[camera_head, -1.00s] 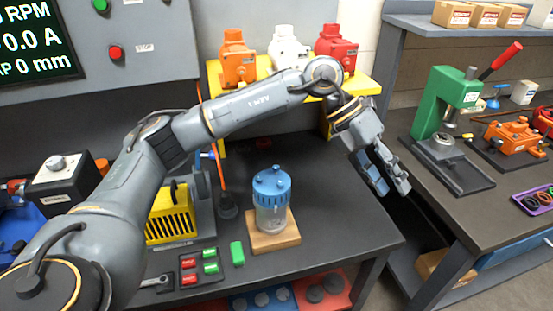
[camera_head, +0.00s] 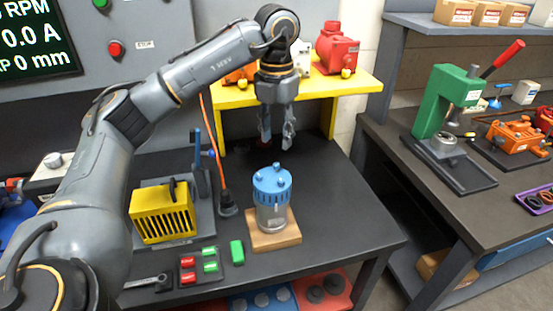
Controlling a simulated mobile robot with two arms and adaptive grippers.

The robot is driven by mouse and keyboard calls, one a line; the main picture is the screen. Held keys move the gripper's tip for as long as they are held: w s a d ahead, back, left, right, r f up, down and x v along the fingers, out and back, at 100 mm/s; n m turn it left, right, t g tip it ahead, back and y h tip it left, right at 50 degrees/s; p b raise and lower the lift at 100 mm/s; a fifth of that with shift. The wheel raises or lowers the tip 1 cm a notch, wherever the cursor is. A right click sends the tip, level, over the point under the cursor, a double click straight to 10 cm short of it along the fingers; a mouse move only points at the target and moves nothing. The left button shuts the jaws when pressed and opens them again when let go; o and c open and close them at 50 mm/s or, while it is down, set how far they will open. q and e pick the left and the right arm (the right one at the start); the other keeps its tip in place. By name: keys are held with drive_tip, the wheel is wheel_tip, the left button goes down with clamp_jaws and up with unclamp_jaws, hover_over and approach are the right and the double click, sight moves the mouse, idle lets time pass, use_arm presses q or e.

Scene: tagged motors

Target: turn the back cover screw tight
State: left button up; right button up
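A motor (camera_head: 272,216) with a grey see-through-looking body stands upright on a wooden block on the bench. Its blue back cover (camera_head: 272,184) faces up and has small blue knob-like screws (camera_head: 276,167) on top; I cannot tell how tight any of them is. My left gripper (camera_head: 276,142) points down above and a little behind the cover as seen here, apart from it. Its two fingers are spread with nothing between them. My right gripper is not in view.
A yellow shelf (camera_head: 345,86) with orange, white and red motors stands behind. A yellow grilled unit (camera_head: 163,212) and an orange cable (camera_head: 217,150) lie left of the motor. Red and green blocks (camera_head: 210,266) and a wrench (camera_head: 146,282) are in front. Right of the motor the bench is clear.

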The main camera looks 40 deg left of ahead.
sight(276, 164)
use_arm(q)
wheel_tip(276, 164, down, 7)
drive_tip(key=shift+r+p, duration=0.1)
drive_tip(key=shift+p, duration=0.45)
clamp_jaws()
